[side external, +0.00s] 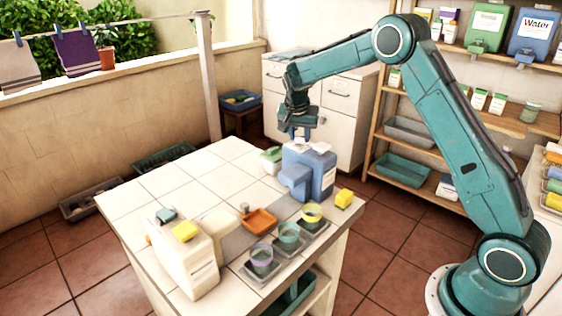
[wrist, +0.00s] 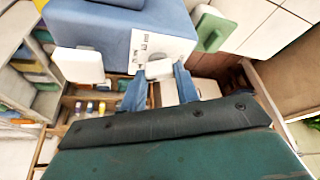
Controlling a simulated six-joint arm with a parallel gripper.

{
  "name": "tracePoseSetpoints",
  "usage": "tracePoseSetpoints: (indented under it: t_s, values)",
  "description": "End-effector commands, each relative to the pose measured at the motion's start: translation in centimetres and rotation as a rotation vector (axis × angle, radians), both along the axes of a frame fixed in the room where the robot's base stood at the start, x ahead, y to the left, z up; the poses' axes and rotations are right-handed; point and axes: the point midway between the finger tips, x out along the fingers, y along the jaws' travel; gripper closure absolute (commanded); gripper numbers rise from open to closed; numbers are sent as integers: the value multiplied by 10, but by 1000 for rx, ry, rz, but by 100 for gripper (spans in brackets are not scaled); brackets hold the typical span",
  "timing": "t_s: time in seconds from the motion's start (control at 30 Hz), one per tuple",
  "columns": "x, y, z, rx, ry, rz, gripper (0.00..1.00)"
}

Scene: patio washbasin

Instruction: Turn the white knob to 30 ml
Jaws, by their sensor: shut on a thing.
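The blue dispenser (side external: 322,172) stands on the tiled counter; its blue body also fills the top of the wrist view (wrist: 120,30). In the wrist view a white panel with small printed marks (wrist: 150,42) is on it, and the white knob (wrist: 159,68) sits at the panel's lower edge. My gripper (wrist: 161,76) has its two blue fingers on either side of the knob and is shut on it. In the side view my gripper (side external: 300,135) points down at the dispenser's top. The marks are too small to read, so the knob's setting cannot be told.
A white block (wrist: 78,65) is beside the panel in the wrist view. A cream dispenser (side external: 185,255) stands at the counter's near left. The counter's back left is clear.

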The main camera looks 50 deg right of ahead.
Motion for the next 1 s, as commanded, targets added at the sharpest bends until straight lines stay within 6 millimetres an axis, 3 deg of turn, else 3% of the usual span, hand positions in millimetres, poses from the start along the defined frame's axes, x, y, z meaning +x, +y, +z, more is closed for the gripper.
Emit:
tracePoseSetpoints:
  t_s: [0.3, 0.7, 0.73, 0.83, 1.0]
  values:
    - [-2, -2, 0, 1, 0, 265, 92]
    - [-2, -1, 0, 0, 0, 316, 92]
    - [-2, -1, 0, 0, 0, 316, 67]
    - [-2, -1, 0, 0, 0, 315, 48]
    - [-2, -1, 0, 1, -1, 314, 47]
